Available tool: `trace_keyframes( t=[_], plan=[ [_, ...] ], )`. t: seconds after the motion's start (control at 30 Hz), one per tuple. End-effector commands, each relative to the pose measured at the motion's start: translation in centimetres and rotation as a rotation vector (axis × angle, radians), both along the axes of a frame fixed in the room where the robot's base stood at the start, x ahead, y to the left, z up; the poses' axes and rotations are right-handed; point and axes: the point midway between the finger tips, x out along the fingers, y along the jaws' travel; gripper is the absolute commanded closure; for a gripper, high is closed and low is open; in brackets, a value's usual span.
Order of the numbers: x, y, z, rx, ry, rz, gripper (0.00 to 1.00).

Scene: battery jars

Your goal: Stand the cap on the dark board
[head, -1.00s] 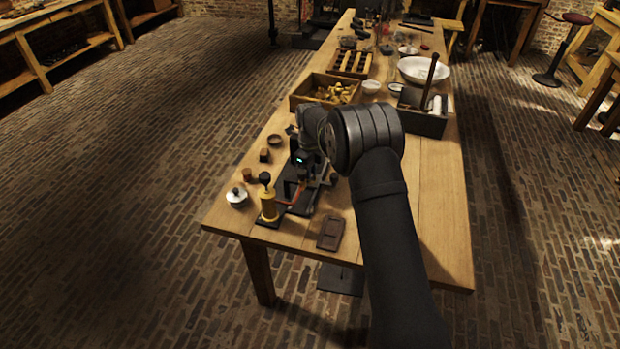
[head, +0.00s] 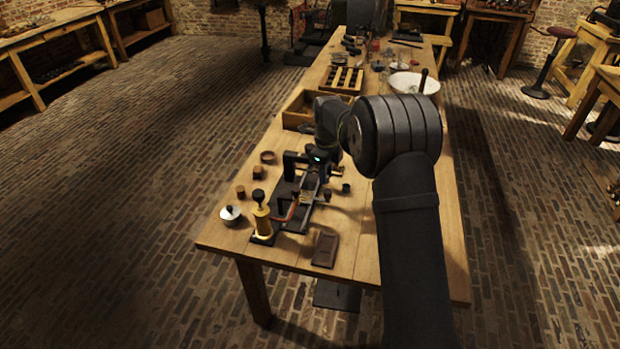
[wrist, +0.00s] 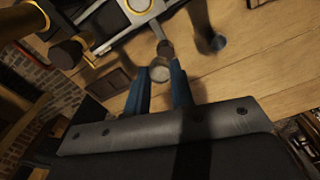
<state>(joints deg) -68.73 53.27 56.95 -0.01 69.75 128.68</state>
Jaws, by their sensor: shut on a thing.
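My gripper (wrist: 160,76) has its two blue fingers shut on a small cap (wrist: 160,73). The cap shows a pale round face and a dark narrower part beyond it. In the head view my gripper (head: 312,182) hangs over the work area on the table, and the cap cannot be told apart there. My gripper and the fixture hide part of the board. The fixture also shows at the top of the wrist view (wrist: 138,8).
The table's front right is mostly bare.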

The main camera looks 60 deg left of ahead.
Motion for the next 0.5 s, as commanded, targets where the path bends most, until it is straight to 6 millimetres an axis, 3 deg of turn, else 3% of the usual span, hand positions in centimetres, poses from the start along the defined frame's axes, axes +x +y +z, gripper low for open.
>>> trace_keyframes(
  t=[0.2, 0.37, 0.5],
  plan=[
    [2.4, -2.7, 2.1, 0.0, 0.0, -0.003, 0.99],
    [2.9, -4.0, 2.8, 0.0, 0.0, -0.001, 0.99],
    [2.7, -6.4, 3.0, -0.001, 0.001, -0.003, 0.99]
  ],
)
